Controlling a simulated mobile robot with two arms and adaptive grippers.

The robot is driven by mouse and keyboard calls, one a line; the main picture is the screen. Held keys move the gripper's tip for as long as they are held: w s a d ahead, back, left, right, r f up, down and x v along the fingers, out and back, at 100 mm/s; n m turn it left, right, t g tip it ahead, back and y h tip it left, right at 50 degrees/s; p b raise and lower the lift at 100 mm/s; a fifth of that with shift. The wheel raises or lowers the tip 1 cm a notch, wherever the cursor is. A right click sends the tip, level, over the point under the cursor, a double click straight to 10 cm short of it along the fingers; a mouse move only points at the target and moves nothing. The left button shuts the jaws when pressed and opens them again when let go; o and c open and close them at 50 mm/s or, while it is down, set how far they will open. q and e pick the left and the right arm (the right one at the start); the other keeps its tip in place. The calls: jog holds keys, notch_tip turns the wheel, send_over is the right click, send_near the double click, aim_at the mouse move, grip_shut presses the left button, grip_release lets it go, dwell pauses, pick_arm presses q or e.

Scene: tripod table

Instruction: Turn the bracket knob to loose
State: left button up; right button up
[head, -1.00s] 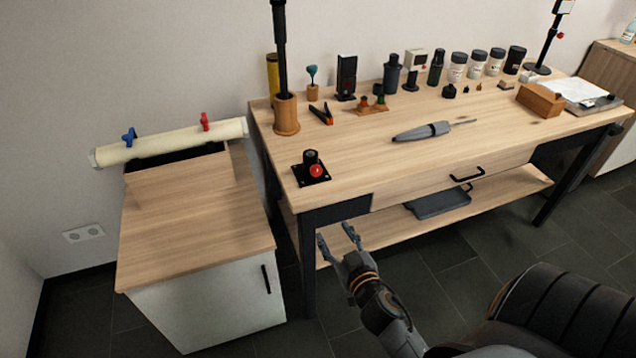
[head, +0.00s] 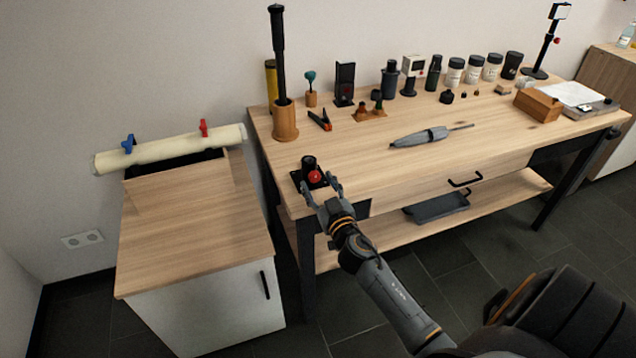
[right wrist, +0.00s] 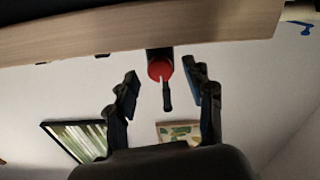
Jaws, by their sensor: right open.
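The bracket is a black plate with a short black post (head: 308,163) at the table's front left corner. Its round red knob (head: 315,176) faces the front. My right gripper (head: 322,187) is open at the table edge, just in front of the knob. In the right wrist view, the red knob (right wrist: 159,69) shows between the two spread fingertips of my right gripper (right wrist: 160,75), with a gap on each side. A pale line marks the knob's face. Whether the knob is within the fingers' depth is hard to tell. My left gripper is not in view.
The wooden table (head: 360,160) is bare just right of the bracket. Behind it stand a wooden holder (head: 285,122) with a tall black pole and an orange-black clamp (head: 320,120). A grey tool (head: 420,137) lies farther right. A low cabinet (head: 190,225) stands left.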

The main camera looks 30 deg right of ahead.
jog(key=shift+w+d, duration=0.1)
jog(key=shift+w, duration=0.35)
jog(key=shift+c, duration=0.2)
grip_shut()
